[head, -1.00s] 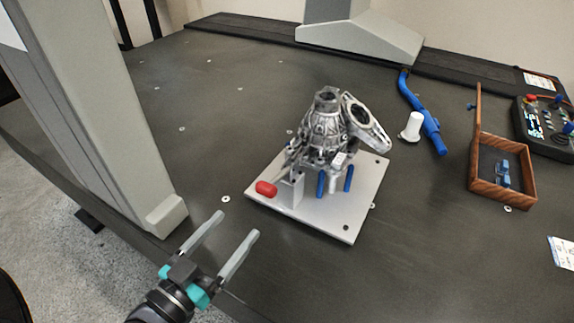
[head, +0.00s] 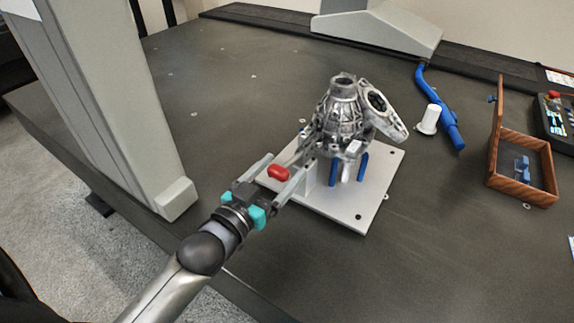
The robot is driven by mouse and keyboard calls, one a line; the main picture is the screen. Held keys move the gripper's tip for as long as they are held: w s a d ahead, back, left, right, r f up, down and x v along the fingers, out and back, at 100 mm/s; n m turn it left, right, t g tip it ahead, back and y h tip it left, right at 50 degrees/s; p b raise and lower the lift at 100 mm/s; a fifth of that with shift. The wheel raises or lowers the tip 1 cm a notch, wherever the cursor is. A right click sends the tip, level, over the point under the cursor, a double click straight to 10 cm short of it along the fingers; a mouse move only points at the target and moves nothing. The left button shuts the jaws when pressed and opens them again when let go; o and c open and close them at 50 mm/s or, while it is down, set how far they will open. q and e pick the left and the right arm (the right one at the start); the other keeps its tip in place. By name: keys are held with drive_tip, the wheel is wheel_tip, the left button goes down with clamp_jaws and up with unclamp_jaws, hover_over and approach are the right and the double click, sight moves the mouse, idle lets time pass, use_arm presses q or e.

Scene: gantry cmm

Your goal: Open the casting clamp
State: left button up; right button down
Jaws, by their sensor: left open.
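The casting clamp shows by its red handle grip (head: 279,173), at the left side of the fixture plate (head: 372,207). The metal casting (head: 340,118) stands upright on the plate above blue posts. My left gripper (head: 282,173) is open, with one finger on each side of the red grip in the picture. I cannot tell whether either finger touches it. The clamp's arm and base are partly hidden behind the fingers and the casting. My right gripper is not in view.
A grey gantry column (head: 120,110) stands close on the left of my arm. To the right are a white cylinder (head: 429,120), a blue bent arm (head: 440,105), an open wooden box (head: 520,188) and a control panel (head: 556,118).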

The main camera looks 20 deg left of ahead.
use_arm(q)
drive_tip(key=shift+w+d, duration=0.15)
drive_tip(key=shift+w, duration=0.55)
drive_tip(key=shift+w+d, duration=0.1)
drive_tip(key=shift+w, duration=0.55)
drive_tip(key=shift+c, duration=0.3)
clamp_jaws()
